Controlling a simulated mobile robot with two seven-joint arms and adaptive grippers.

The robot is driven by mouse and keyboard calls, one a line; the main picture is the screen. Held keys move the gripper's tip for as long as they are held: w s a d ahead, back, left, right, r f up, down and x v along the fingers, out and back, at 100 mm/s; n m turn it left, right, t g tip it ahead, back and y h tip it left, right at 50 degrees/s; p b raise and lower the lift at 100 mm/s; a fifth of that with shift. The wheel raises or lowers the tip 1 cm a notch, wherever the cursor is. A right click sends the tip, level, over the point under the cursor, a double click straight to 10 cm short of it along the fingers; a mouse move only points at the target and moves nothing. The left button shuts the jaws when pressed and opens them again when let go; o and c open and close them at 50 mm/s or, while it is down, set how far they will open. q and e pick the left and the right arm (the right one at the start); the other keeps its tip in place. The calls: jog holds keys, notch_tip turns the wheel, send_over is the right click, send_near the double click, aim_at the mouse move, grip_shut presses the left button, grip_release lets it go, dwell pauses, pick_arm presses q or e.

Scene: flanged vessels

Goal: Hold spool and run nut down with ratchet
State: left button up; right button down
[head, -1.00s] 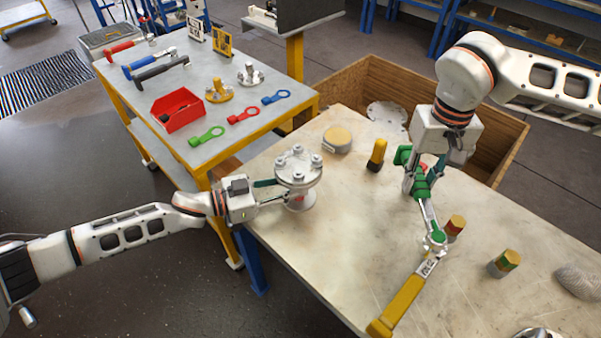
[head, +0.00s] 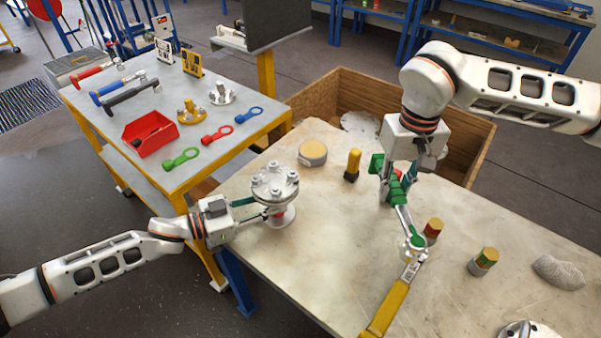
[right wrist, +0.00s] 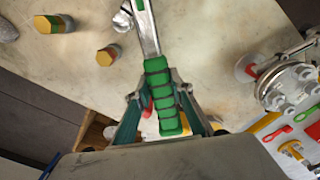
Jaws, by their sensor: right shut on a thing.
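The spool (head: 284,216) stands upright near the table's left edge, with several studs and nuts on its top flange (head: 274,184). Its flange also shows at the right of the right wrist view (right wrist: 290,84). My left gripper (head: 262,209) has its fingers at the spool's neck below the flange; the flange hides the tips, so its grip is unclear. My right gripper (head: 396,184) is shut on the green handle of the ratchet (head: 404,217). In the right wrist view the green grip (right wrist: 161,98) lies between the fingers, its metal shaft pointing away. The spool and ratchet are well apart.
A yellow-handled tool (head: 387,308) lies at the table's front, overlapped by the ratchet head in the head view. Small capped containers (head: 483,261) and a round yellow-topped tin (head: 313,153) stand about. A wooden crate (head: 465,150) is behind. A tool cart (head: 205,165) is at left.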

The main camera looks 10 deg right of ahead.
jog(key=w+a+r+m, duration=0.4)
jog(key=w+m, duration=0.3)
jog(key=w+a+r+m, duration=0.5)
jog(key=w+m, duration=0.1)
jog(key=m, duration=0.1)
jog(key=shift+w+d+f, duration=0.1)
jog(key=shift+f, duration=2.1)
jog(key=shift+f, duration=0.3)
jog(key=shift+f, duration=0.85)
jog(key=shift+f, duration=0.1)
